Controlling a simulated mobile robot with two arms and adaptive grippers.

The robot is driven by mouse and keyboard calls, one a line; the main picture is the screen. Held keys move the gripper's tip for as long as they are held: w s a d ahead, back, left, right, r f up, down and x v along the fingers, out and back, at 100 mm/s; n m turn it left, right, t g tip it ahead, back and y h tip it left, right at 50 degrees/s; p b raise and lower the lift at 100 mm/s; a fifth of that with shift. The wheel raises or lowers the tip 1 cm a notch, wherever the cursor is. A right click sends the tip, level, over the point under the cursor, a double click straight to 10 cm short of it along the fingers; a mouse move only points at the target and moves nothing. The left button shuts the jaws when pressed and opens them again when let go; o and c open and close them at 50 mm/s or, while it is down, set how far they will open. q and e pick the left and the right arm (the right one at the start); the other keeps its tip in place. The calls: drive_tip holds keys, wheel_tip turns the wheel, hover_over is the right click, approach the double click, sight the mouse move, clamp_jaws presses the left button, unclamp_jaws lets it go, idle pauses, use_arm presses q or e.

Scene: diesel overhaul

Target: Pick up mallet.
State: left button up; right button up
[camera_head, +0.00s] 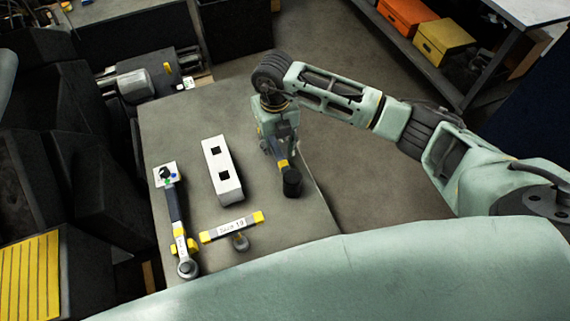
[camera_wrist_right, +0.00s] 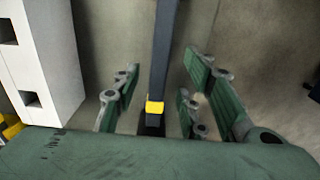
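The mallet lies on the grey table near its right edge. In the head view its black head (camera_head: 292,183) points toward me, and its handle runs back under my right gripper (camera_head: 276,145). In the right wrist view the dark handle (camera_wrist_right: 164,50) with a yellow band passes between the green fingers of my right gripper (camera_wrist_right: 161,88). The fingers are open, with visible gaps on both sides of the handle. The far end of the mallet is hidden by the gripper in the head view. My left gripper is not in view.
The table (camera_head: 280,228) also holds a white block (camera_head: 222,172) with two square holes, left of the mallet. A long wrench-like tool (camera_head: 176,210) and a labelled yellow-ended tool (camera_head: 231,227) lie further left and nearer. Dark machinery (camera_head: 140,84) stands beyond the table's left side.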

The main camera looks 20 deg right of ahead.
sight(276, 147)
wheel_tip(276, 147, down, 2)
drive_tip(key=shift+f+p, duration=0.25)
drive_tip(key=shift+p, duration=0.3)
drive_tip(key=shift+w+a+f, duration=0.1)
drive_tip(key=shift+f, duration=0.7)
drive_tip(key=shift+c, duration=0.5)
drive_tip(key=c, duration=0.4)
clamp_jaws()
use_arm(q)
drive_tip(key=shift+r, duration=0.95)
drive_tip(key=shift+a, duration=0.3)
use_arm(e)
drive_tip(key=shift+r, duration=0.1)
